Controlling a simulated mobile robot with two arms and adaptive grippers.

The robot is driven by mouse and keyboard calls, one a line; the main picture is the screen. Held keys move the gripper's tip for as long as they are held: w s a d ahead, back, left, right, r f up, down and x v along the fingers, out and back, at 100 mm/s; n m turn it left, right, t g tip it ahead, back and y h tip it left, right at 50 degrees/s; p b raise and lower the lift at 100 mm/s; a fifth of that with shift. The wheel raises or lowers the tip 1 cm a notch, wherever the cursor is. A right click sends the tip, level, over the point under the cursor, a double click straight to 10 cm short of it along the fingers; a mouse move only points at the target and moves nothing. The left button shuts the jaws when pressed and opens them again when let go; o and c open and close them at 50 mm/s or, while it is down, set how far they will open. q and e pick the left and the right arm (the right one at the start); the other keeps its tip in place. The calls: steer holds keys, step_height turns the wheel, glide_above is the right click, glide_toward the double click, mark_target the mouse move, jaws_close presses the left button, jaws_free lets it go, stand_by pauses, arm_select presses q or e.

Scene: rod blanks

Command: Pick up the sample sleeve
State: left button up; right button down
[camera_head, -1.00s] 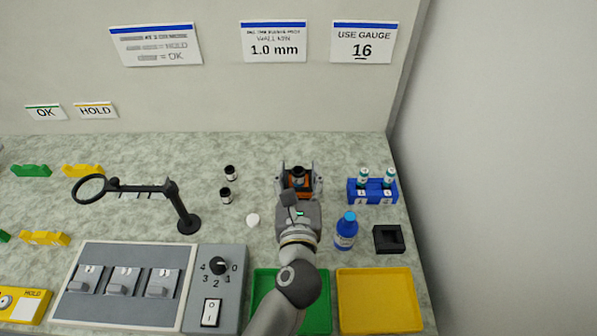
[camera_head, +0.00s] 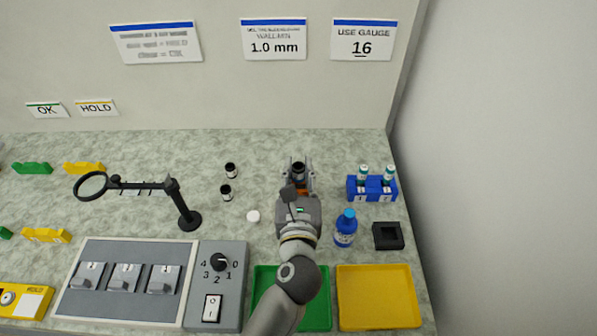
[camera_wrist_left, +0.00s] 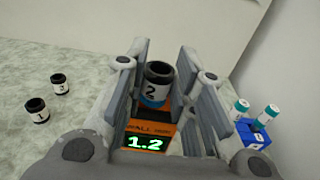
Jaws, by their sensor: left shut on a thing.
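The sample sleeve (camera_head: 298,168) is a short dark cylinder with a black rim. In the left wrist view its white label reads 2, with a blue band below (camera_wrist_left: 157,88). My left gripper (camera_head: 298,176) reaches it from the front, and its fingers (camera_wrist_left: 160,82) are shut on the sleeve's sides. An orange wall gauge (camera_head: 304,188) sits below the sleeve, partly hidden by the gripper; its display reads 1.2 in the left wrist view (camera_wrist_left: 147,143). I cannot tell whether the sleeve still touches the gauge. My right gripper is not in view.
Two other sleeves (camera_head: 230,170) (camera_head: 227,192) stand to the left, beside a magnifier (camera_head: 180,205). A blue bottle (camera_head: 345,230), a blue vial rack (camera_head: 373,192) and a black square holder (camera_head: 388,236) are to the right. Green (camera_head: 320,309) and yellow (camera_head: 378,298) trays lie in front.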

mark_target(298, 163)
arm_select(q)
steer(key=shift+r+p, duration=0.35)
steer(key=shift+r, duration=0.15)
steer(key=r+p, duration=0.3)
steer(key=shift+s+r, duration=0.1)
steer(key=shift+s, duration=0.2)
steer(key=s+a+r+p, duration=0.4)
steer(key=s+r+p, duration=0.3)
steer(key=s, duration=0.6)
steer(key=a+f+b, duration=0.3)
steer(key=a, duration=1.2)
steer(key=shift+w+b, duration=0.3)
steer(key=shift+b, duration=0.05)
steer(key=shift+a, duration=0.1)
